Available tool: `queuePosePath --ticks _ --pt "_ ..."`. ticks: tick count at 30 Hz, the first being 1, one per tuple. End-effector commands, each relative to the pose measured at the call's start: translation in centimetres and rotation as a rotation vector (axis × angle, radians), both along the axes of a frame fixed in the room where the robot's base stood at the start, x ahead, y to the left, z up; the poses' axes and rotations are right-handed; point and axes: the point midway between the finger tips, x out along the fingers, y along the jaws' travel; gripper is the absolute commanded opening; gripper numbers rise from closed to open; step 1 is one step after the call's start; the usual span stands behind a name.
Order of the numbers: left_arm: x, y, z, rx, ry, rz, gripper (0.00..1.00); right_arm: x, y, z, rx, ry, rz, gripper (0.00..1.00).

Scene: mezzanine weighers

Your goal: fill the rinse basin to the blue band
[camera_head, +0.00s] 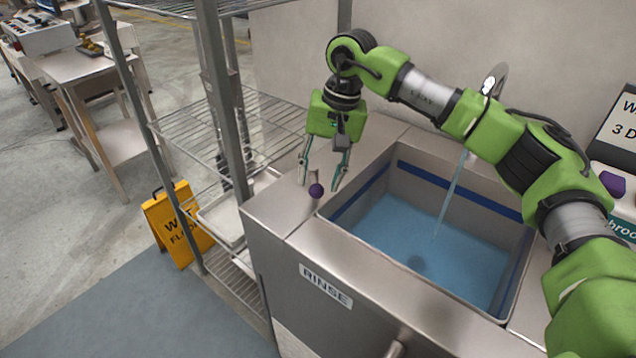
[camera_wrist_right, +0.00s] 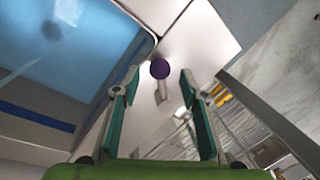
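The rinse basin (camera_head: 315,243) is a steel sink with a plate reading RINSE on its front. Blue water (camera_head: 400,235) stands in it, and a thin stream (camera_head: 452,195) falls from the curved spout (camera_head: 496,78). The blue band (camera_head: 460,190) runs around the inner walls; bare grey wall shows between it and the water below. A purple-knobbed lever (camera_head: 316,190) stands on the left ledge, also seen in the right wrist view (camera_wrist_right: 160,69). My right gripper (camera_head: 319,183) is open, its fingers on either side of the knob, with gaps visible in the wrist view. My left gripper is out of view.
A wire shelf rack (camera_head: 215,130) stands close left of the basin. A yellow wet-floor sign (camera_head: 177,225) stands on the floor beside it. A device with a purple part (camera_head: 612,183) is at the right edge. My right arm crosses above the basin's back.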

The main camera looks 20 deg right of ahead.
Motion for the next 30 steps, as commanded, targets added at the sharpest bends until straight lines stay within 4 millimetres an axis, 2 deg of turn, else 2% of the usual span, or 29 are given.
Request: queuePosePath --ticks 1,6,12,18,30 --pt "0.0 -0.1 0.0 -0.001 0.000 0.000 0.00 0.1 -0.2 1.3 0.002 -0.005 -0.002 0.39" --pt "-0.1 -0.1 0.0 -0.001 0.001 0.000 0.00 -0.2 -0.9 4.9 0.002 -0.005 -0.002 0.39" --pt "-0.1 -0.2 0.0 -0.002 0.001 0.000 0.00 -0.5 -1.4 8.0 0.002 -0.003 0.000 0.39" --pt "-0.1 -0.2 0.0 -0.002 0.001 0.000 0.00 -0.6 -1.7 9.1 0.001 -0.001 0.000 0.39" --pt "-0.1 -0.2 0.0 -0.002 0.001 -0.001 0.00 -0.6 -1.7 9.1 0.001 -0.001 0.000 0.39"
